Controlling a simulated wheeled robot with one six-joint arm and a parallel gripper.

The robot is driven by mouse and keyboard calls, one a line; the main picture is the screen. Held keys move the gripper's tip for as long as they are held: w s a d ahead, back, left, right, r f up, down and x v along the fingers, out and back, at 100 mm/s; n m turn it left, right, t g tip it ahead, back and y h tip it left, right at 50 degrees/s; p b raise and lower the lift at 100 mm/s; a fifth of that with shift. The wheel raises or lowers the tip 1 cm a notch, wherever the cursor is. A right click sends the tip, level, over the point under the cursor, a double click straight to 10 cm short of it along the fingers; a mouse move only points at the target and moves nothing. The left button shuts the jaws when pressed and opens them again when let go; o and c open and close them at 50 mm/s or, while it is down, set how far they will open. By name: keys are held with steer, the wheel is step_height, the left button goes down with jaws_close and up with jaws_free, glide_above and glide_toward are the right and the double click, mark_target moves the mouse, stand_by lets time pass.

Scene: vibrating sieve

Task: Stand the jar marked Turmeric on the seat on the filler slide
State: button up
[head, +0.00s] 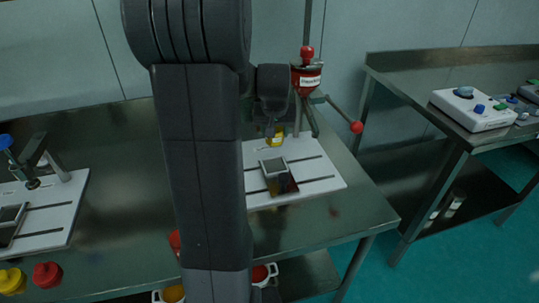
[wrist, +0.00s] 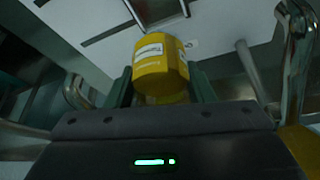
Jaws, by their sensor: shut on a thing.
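My gripper (wrist: 160,95) is shut on a yellow jar with a white label; the label is too small to read. The jar (wrist: 160,68) fills the space between the fingers in the wrist view. In the head view the jar (head: 274,139) shows just below my gripper (head: 273,128), over the back of the right white filler board. The filler slide's square seat (head: 273,166) lies on that board (head: 325,181), in front of the jar. Whether the jar touches the board cannot be told.
A red filler head (head: 307,78) with a red-knobbed lever (head: 356,127) stands behind the board. A second white board (head: 50,220) is at left. Yellow (head: 10,279) and red (head: 47,275) lids lie at the front left. Control boxes (head: 472,108) sit on the right table.

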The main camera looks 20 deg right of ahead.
mark_target(274, 144)
step_height(274, 144, down, 10)
steer(key=shift+r+b, duration=0.15)
steer(key=shift+b, duration=0.3)
steer(key=o, duration=1.1)
steer(key=shift+c, duration=0.2)
steer(key=shift+r, duration=0.1)
steer(key=shift+s+r, duration=0.1)
steer(key=shift+r, duration=0.1)
steer(key=p+v, duration=0.1)
steer(key=v, duration=1)
steer(key=shift+s+a+r, duration=0.1)
steer(key=shift+s+r, duration=0.1)
steer(key=shift+r, duration=0.1)
